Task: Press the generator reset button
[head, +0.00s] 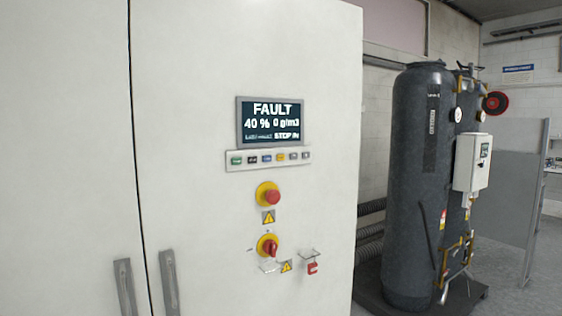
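The generator cabinet (195,110) is white with two doors and fills the left and middle of the head view. Its dark display (270,122) reads FAULT, 40 %, 0 g/m3 and STOP. Below are a red mushroom button on a yellow ring (271,196) and a red rotary switch on yellow (268,246). I cannot tell which is the reset button. My gripper is not in view.
Two door handles (168,283) stand out at the lower left. A red padlock (312,268) hangs near the rotary switch. Tall dark tanks (412,190) with a white control box (471,162) stand to the right. Grey floor shows at the far right.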

